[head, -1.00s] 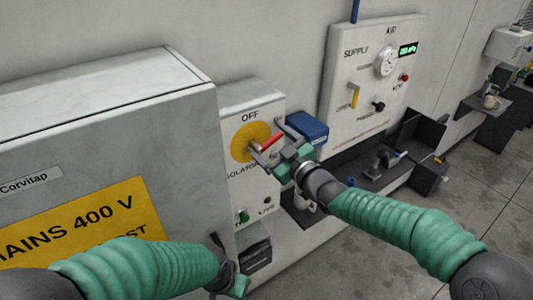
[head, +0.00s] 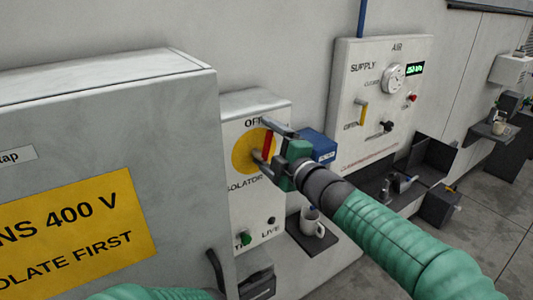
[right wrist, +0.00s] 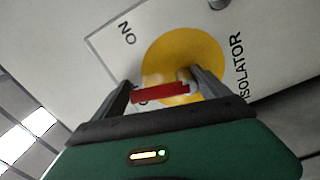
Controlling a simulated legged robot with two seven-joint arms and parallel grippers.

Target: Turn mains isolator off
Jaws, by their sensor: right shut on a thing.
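The isolator box (head: 255,215) is a pale panel with a yellow disc (head: 243,155) and a red handle (head: 267,146). The handle stands close to upright in the head view, with its upper end near the word OFF. My right gripper (head: 268,150) is shut on the handle, one finger on each side. In the right wrist view the red handle (right wrist: 160,94) lies between the fingertips, over the yellow disc (right wrist: 185,55); one label beside it is partly hidden. Of my left arm only the green sleeve shows at the bottom edge of the head view; its gripper is out of view.
A large grey cabinet (head: 120,110) with a yellow MAINS 400 V sign (head: 75,235) stands at the left. A blue box (head: 322,146) and a mug (head: 312,222) on a dark shelf are near my right arm. The air supply panel (head: 350,100) is further right.

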